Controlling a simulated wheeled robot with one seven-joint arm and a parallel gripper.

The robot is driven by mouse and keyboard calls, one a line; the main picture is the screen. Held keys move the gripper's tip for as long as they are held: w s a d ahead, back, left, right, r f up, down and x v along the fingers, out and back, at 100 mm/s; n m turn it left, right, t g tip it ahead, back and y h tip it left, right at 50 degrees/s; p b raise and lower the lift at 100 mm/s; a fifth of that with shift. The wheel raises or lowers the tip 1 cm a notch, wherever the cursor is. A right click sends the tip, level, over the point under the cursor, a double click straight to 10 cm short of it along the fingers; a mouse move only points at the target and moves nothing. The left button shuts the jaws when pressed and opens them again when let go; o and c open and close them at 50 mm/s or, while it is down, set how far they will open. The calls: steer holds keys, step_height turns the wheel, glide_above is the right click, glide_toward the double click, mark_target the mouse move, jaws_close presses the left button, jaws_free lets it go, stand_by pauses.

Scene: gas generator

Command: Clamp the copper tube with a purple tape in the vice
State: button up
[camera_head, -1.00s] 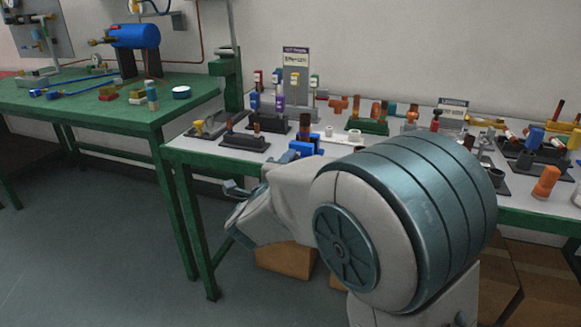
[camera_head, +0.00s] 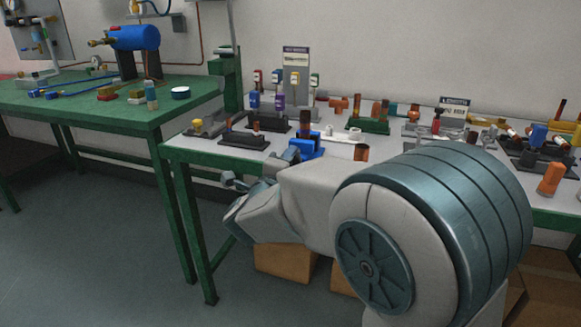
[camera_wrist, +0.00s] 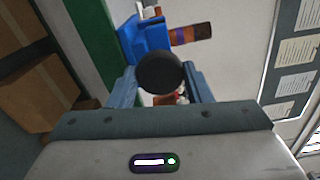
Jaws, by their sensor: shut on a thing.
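The copper tube with a purple band (camera_wrist: 190,34) shows in the wrist view beside the blue vice (camera_wrist: 148,38), with one end apparently between its jaws. In the head view a dark copper tube (camera_head: 304,122) stands upright at the blue vice (camera_head: 306,147) near the table's front edge. My gripper (camera_wrist: 160,86) is in front of the vice, its fingers either side of a dark round knob (camera_wrist: 159,72) that covers part of the vice. It is shut on this knob. In the head view my gripper (camera_head: 258,172) is at the table's front edge, its fingertips partly hidden.
Black stands with tubes (camera_head: 243,139) are left of the vice. A short copper tube (camera_head: 361,153) and white fittings (camera_head: 350,136) are to its right. More fittings and an orange cylinder (camera_head: 551,179) lie further right. A green workbench (camera_head: 90,108) stands at left.

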steer(key=shift+r+m+b, duration=0.1)
steer(key=shift+m+b, duration=2)
steer(key=shift+b, duration=1.45)
steer(key=o, duration=1.1)
steer(key=b+v, duration=0.1)
steer(key=v, duration=0.6)
